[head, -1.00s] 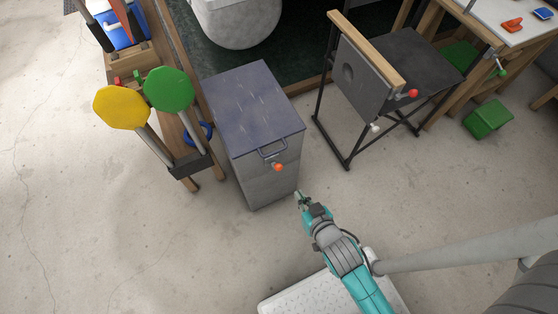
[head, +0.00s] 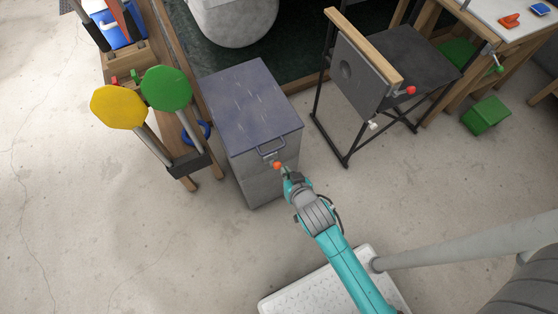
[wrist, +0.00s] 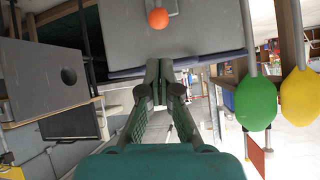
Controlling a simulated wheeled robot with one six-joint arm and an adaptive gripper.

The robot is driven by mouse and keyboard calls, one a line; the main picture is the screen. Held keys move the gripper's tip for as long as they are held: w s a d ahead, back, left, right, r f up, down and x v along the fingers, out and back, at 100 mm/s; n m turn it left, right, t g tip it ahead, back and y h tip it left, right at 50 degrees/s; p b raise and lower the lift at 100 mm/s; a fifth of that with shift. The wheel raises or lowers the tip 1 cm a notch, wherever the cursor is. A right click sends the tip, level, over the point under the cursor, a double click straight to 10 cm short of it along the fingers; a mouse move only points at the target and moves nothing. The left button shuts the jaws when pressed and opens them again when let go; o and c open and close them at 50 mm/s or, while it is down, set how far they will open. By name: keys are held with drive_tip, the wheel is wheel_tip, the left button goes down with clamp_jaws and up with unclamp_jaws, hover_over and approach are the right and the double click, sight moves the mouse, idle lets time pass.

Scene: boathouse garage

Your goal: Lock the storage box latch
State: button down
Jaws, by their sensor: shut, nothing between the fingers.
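The storage box (head: 252,107) is a grey metal cabinet with a worn blue lid and a bar handle (head: 270,151) at its front edge. The orange round knob of the latch (head: 277,165) sits on the front face just below the handle. My gripper (head: 286,173) is shut and empty, close to the knob on its right in the head view. In the wrist view, which looks upside down, the orange knob (wrist: 158,18) is beyond the shut fingertips (wrist: 160,66). The latch plate is mostly hidden.
A wooden bench with yellow (head: 118,107) and green (head: 167,88) discs on posts stands close on the left.

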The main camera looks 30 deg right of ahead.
sight(278, 163)
drive_tip(key=x, duration=1)
drive_tip(key=shift+s+f, duration=0.1)
drive_tip(key=shift+s, duration=0.15)
